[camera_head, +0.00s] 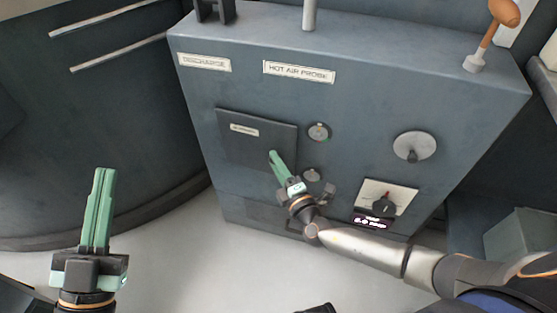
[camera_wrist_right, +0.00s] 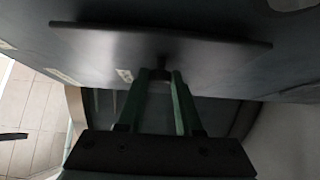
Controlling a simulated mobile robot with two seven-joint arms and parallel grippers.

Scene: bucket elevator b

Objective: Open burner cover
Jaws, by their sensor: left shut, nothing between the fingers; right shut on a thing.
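The burner cover (camera_head: 258,140) is a dark grey square plate with a small label, on the front of the grey-blue cabinet. It also shows edge-on in the right wrist view (camera_wrist_right: 100,46). My right gripper (camera_head: 274,156) is at the cover's lower right part. Its green fingers (camera_wrist_right: 160,78) are shut on the cover's small dark knob (camera_wrist_right: 161,64). I cannot tell whether the cover stands away from the cabinet face. My left gripper (camera_head: 103,172) is shut and empty, pointing up at the lower left, well apart from the cover.
An orange-handled lever (camera_head: 492,35) stands on top. A large curved dark drum (camera_head: 90,110) is at left. The pale floor (camera_head: 200,260) is clear.

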